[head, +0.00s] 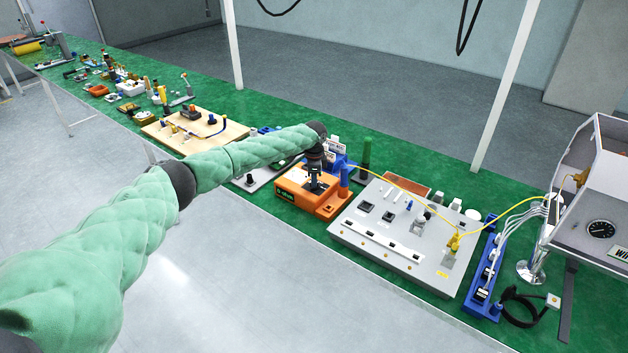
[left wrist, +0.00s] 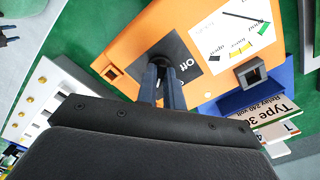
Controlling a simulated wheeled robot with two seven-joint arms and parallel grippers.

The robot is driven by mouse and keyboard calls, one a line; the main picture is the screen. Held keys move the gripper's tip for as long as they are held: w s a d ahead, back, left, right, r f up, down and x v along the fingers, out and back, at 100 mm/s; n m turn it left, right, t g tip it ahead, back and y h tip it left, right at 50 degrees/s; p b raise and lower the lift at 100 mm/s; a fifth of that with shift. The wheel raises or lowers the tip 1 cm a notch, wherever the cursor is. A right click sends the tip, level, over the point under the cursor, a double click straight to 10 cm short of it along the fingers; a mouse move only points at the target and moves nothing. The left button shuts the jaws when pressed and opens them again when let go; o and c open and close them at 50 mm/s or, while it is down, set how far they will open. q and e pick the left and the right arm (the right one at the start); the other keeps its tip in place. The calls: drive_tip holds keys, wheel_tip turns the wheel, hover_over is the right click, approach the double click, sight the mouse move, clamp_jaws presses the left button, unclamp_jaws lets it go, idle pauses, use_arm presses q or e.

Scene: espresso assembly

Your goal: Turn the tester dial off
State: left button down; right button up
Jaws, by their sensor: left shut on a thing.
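The orange tester (head: 291,194) stands on the green bench near the middle of the head view, and it fills the top of the left wrist view (left wrist: 128,44). Its dial (left wrist: 160,60) is a dark knob on a black plate marked "Off". My left gripper (head: 315,172) points down over the tester. In the left wrist view its two fingers (left wrist: 161,76) are closed around the dial, which they partly hide. I cannot tell which way the dial points. A white gauge (left wrist: 233,32) with a black needle sits beside the plate. My right gripper is out of view.
A grey panel (head: 385,262) with a yellow cable stands right of the tester. A blue block (left wrist: 262,88) and white label cards (left wrist: 283,112) sit close to the tester. A wooden board (head: 197,142) with parts lies to the left. A machine with a dial gauge (head: 601,229) stands far right.

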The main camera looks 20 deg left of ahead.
use_arm(q)
drive_tip(key=shift+r+n+p, duration=0.1)
drive_tip(key=shift+n+p, duration=0.3)
drive_tip(key=shift+n, duration=1)
drive_tip(key=shift+d+n+p, duration=0.1)
drive_tip(key=shift+n+p, duration=0.25)
drive_tip(key=shift+n, duration=0.15)
drive_tip(key=n+p, duration=0.3)
drive_tip(key=n, duration=0.3)
drive_tip(key=shift+r, duration=0.1)
drive_tip(key=n+p, duration=0.5)
drive_tip(key=n, duration=0.4)
drive_tip(key=shift+n, duration=0.6)
drive_tip(key=n+p, duration=0.1)
drive_tip(key=n, duration=0.2)
drive_tip(key=shift+w+p, duration=0.1)
drive_tip(key=shift+p, duration=0.2)
drive_tip(key=shift+n, duration=0.3)
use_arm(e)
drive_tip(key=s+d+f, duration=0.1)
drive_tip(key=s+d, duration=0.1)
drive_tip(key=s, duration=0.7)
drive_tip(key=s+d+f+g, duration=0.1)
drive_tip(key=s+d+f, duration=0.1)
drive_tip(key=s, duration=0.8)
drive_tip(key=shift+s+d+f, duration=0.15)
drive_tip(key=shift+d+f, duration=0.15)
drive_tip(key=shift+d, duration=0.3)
